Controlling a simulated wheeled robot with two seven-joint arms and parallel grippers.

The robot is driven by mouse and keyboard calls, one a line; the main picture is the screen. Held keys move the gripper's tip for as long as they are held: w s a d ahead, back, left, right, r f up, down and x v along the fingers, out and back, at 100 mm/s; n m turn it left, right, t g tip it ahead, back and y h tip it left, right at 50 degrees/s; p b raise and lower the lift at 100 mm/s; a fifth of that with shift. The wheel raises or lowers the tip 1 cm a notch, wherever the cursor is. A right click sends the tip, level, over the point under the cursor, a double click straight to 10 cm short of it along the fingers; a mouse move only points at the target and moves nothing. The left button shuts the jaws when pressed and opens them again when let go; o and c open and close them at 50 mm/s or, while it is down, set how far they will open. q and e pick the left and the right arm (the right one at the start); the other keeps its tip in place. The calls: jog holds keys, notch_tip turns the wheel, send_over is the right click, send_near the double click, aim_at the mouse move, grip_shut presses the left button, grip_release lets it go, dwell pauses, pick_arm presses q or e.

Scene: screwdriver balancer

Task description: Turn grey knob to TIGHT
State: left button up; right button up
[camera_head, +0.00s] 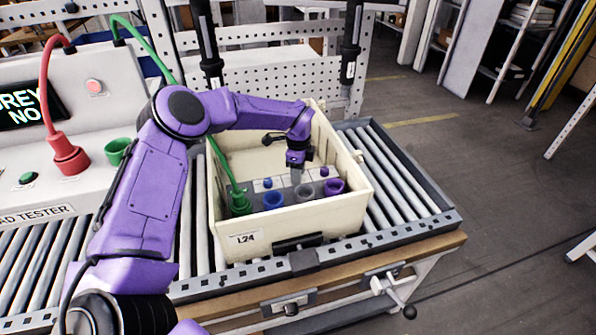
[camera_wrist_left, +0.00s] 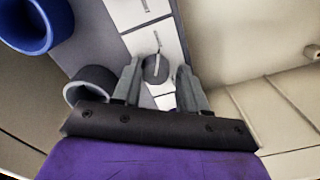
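The grey knob (camera_wrist_left: 155,68) shows in the left wrist view as a dark round cap with a light pointer line, on a white label strip. The label's words are too small to read. My left gripper (camera_wrist_left: 158,82) is open, with one finger on each side of the knob; I cannot tell whether either finger touches it. In the head view my left gripper (camera_head: 296,172) points down into the cream crate (camera_head: 247,238) and hides the grey knob. The grey socket (camera_wrist_left: 90,84) is beside the left finger. My right gripper is not in view.
In the crate, a blue socket (camera_head: 272,200) and a purple socket (camera_head: 334,187) flank the grey one. A green plug with its cable (camera_head: 240,203) sits at the left. The tester (camera_head: 35,210) has a partly visible screen (camera_head: 28,108) and a red plug (camera_head: 68,157).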

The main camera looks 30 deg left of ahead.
pick_arm(q)
jog(key=shift+s+r, duration=0.25)
jog(key=c, duration=0.6)
jog(key=shift+w, duration=0.1)
